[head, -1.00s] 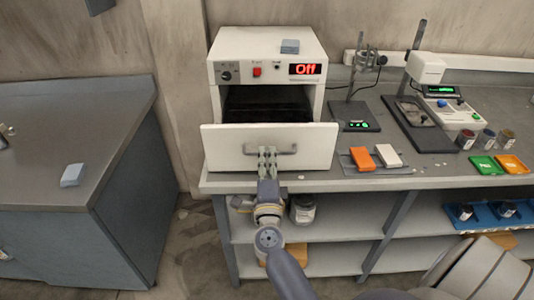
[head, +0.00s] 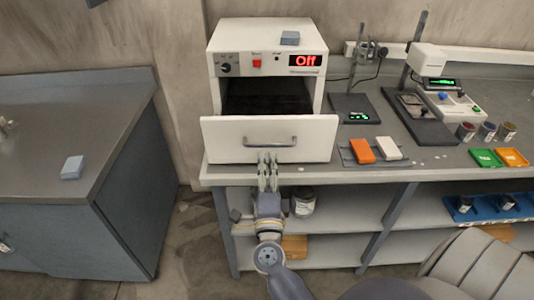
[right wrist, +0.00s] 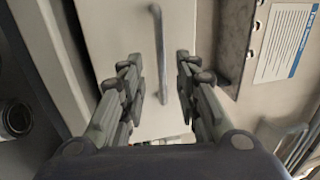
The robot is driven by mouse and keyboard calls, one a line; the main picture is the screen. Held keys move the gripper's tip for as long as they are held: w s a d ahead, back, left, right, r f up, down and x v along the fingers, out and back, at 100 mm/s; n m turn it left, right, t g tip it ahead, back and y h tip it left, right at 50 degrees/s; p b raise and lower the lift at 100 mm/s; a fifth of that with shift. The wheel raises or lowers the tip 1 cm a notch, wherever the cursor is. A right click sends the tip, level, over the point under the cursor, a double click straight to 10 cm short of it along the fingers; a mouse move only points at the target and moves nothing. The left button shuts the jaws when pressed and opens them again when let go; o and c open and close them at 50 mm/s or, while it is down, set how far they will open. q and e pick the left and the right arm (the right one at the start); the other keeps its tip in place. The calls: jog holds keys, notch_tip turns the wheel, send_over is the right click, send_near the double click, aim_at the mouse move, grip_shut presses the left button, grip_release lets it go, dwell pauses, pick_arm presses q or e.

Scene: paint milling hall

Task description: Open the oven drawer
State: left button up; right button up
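The white oven (head: 268,72) stands on the bench with a red "Off" display. Its drawer (head: 225,140) is pulled out toward me, with the dark cavity showing behind the front panel. The drawer's grey bar handle (head: 270,143) is bare. My right gripper (head: 268,160) is just below and in front of the handle, apart from it. In the right wrist view the gripper (right wrist: 160,85) has its fingers spread, with the handle (right wrist: 157,50) beyond and between them and nothing gripped. My left gripper is not in view.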

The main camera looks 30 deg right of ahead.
jog(key=v, duration=0.6)
jog(key=shift+s+a, duration=0.2)
jog(key=shift+s, duration=0.1)
jog(key=shift+f, duration=0.1)
jog(key=w+a+f+n+g+y, duration=0.1)
jog(key=a+f+n+y, duration=0.4)
jog(key=f, duration=0.5)
jog(key=a+f+n+y, duration=0.45)
jog(key=f+n, duration=0.25)
jog(key=f, duration=0.3)
jog(key=s+a+f+n+g+y, duration=0.1)
jog(key=s+a+f+n+g, duration=0.2)
jog(key=f, duration=0.6)
jog(key=s+f+n+g+y, duration=0.1)
jog(key=s+f+n+g, duration=0.1)
jog(key=s+f+n, duration=0.45)
jog(key=s+d+f+n+g, duration=0.2)
jog(key=s+f+g, duration=0.3)
jog(key=s+f, duration=0.85)
jog(key=s+d+f+n+g, duration=0.1)
jog(key=s+d+f+g, duration=0.1)
jog(key=s, duration=0.5)
jog(key=s+d+f+n+g+h, duration=0.1)
jog(key=s+d+f+n+g, duration=0.1)
jog(key=s+d+f, duration=0.3)
jog(key=s+f+g, duration=0.1)
jog(key=s, duration=0.2)
jog(key=shift+s+d, duration=0.2)
